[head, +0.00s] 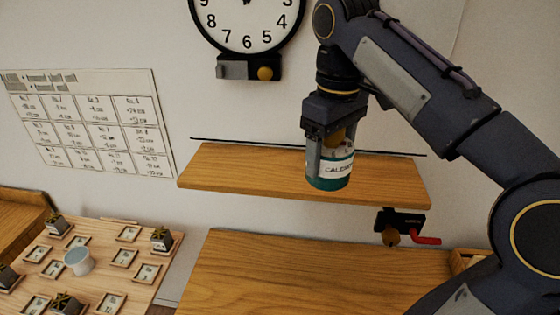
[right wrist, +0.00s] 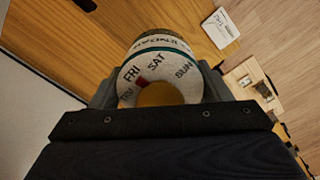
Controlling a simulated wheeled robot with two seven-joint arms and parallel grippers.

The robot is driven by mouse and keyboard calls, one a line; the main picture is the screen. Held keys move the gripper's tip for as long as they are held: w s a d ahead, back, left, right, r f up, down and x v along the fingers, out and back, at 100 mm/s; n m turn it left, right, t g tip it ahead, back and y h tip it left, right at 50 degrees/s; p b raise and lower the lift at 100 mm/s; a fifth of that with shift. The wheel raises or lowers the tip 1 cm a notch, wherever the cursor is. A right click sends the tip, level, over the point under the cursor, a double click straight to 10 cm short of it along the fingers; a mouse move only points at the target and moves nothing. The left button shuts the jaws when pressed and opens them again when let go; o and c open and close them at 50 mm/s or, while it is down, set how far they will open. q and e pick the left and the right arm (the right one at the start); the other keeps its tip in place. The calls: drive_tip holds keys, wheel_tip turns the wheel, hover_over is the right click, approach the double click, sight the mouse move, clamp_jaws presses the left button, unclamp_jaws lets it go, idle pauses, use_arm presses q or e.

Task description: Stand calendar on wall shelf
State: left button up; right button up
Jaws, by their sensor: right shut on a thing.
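The calendar (head: 330,172) is a short cylinder with a teal base and a white label with partly visible lettering. My right gripper (head: 332,160) is shut on it from above and holds it upright. The wall shelf (head: 235,168) is a long wooden board, and the calendar overlaps its front part in the head view. I cannot tell whether its base touches the board. In the right wrist view the calendar's round top (right wrist: 158,72) shows day names and a small red mark between my fingers. My left gripper is not in view.
A round clock (head: 246,20) hangs above the shelf. A black holder with a red handle (head: 425,240) is under the shelf's right end. A wooden surface (head: 290,275) lies below. The shelf's left part is bare.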

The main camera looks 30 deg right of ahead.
sight(302, 172)
wheel_tip(302, 172, up, 2)
drive_tip(key=shift+a+m, duration=0.1)
drive_tip(key=shift+m, duration=0.4)
drive_tip(key=w+d+f, duration=0.2)
drive_tip(key=w+f, duration=0.1)
drive_tip(key=w+d+f+p, duration=0.1)
drive_tip(key=w+d+f, duration=0.1)
drive_tip(key=w+f, duration=0.1)
drive_tip(key=w+d+f+p, duration=0.1)
drive_tip(key=w+d+f, duration=0.1)
drive_tip(key=w, duration=0.3)
drive_tip(key=shift+d+f, duration=0.4)
drive_tip(key=shift+d, duration=0.1)
drive_tip(key=f, duration=0.1)
drive_tip(key=f+p, duration=0.1)
drive_tip(key=f, duration=0.1)
drive_tip(key=shift+w+d, duration=0.15)
drive_tip(key=shift+w, duration=0.2)
drive_tip(key=shift+f, duration=0.45)
drive_tip(key=shift+f, duration=0.1)
drive_tip(key=o, duration=1.3)
